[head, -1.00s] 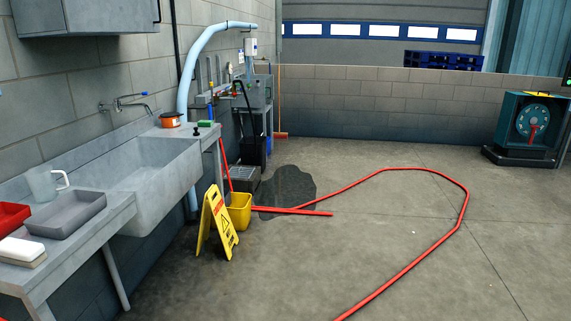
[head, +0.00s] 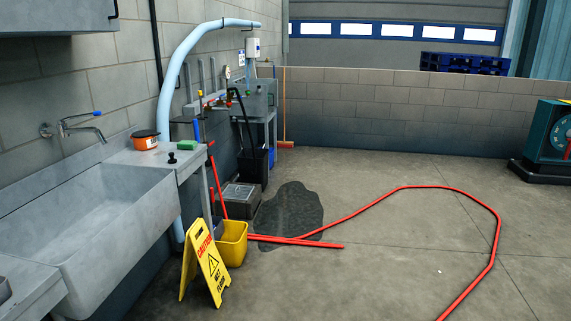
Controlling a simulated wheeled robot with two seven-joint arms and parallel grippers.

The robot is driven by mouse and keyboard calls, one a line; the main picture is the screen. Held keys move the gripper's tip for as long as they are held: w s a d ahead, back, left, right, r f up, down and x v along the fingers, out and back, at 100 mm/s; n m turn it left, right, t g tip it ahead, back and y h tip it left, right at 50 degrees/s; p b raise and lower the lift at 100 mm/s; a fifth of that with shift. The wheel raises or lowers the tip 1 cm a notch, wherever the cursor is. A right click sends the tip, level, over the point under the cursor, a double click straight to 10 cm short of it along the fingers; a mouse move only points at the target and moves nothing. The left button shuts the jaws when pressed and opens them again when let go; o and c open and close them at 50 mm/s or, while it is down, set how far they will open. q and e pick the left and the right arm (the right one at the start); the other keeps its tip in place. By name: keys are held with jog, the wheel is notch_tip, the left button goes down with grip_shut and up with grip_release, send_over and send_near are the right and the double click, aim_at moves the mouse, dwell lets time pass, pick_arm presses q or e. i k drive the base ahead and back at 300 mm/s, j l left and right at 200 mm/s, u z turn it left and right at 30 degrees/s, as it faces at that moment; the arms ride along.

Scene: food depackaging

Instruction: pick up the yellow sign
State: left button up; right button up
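The yellow sign (head: 205,264) is an A-frame caution board with black and red print and a warning triangle. It stands upright on the concrete floor at the lower left of the head view, in front of a yellow bucket (head: 232,243) and beside the sink bench. Its front face is in plain view; its far leg is partly hidden. Neither of my grippers shows in the head view.
A stone sink (head: 95,225) and bench run along the left wall. A dark puddle (head: 287,211) lies behind the bucket. A red hose (head: 493,250) loops across the floor on the right. Open floor lies right of the sign.

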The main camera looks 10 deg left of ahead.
aim_at(202, 248)
jog(key=i, duration=1.45)
jog(key=i+l+u, duration=0.1)
jog(key=i, duration=1.3)
jog(key=i+l+u, duration=0.1)
jog(key=i+u, duration=0.35)
jog(key=i+l+u, duration=0.25)
jog(key=i+u, duration=0.15)
jog(key=i+l+u, duration=0.7)
jog(key=l+u, duration=0.15)
jog(key=i+l+u, duration=0.2)
jog(key=l+u, duration=0.25)
jog(key=l, duration=0.15)
jog(key=i+l+u, duration=0.1)
jog(key=l+u, duration=0.3)
jog(key=l, duration=0.25)
